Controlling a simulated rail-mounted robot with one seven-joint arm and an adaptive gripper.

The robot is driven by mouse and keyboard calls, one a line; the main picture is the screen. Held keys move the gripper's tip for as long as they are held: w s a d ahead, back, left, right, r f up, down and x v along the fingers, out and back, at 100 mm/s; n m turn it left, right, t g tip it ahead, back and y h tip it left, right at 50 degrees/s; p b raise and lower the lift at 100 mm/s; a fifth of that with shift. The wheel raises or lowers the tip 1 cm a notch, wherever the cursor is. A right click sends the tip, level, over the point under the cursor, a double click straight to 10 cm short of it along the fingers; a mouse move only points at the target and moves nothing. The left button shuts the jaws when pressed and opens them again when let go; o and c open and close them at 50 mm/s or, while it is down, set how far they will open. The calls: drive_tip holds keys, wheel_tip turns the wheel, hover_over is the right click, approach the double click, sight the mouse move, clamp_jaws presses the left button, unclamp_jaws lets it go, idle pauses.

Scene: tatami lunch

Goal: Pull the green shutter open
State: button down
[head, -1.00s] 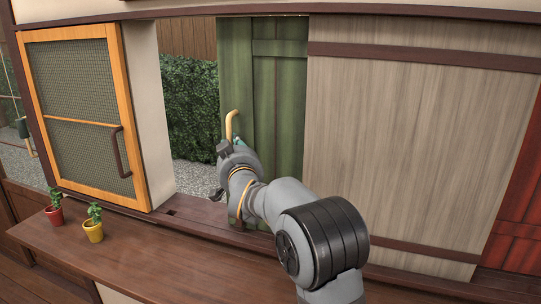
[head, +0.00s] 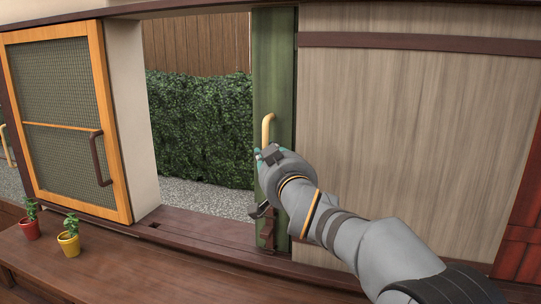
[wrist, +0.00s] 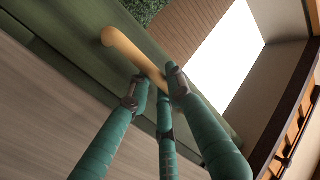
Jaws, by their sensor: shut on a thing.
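The green shutter (head: 274,65) stands mostly behind the beige wood panel, with a narrow strip of it showing. A wide opening lies to its left. Its tan handle (head: 267,129) is upright on that strip. My gripper (head: 264,158) is at the lower part of the handle. In the wrist view, the green fingers of my gripper (wrist: 157,90) are closed around the tan handle (wrist: 125,48), with the green shutter (wrist: 75,35) behind.
The opening shows a hedge (head: 200,125) and gravel. An orange-framed mesh screen (head: 65,120) stands at left. A red pot (head: 30,229) and a yellow pot (head: 69,244) with plants sit on the wooden ledge (head: 150,265). The beige panel (head: 410,130) fills the right.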

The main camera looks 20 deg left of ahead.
drive_tip(key=c, duration=1.6)
unclamp_jaws()
drive_tip(key=v, duration=0.7)
drive_tip(key=shift+s+d, duration=0.2)
drive_tip(key=x, duration=0.7)
drive_tip(key=shift+w+a, duration=0.2)
drive_tip(key=shift+w, duration=0.05)
drive_tip(key=shift+w+a, duration=0.1)
drive_tip(key=shift+a, duration=0.3)
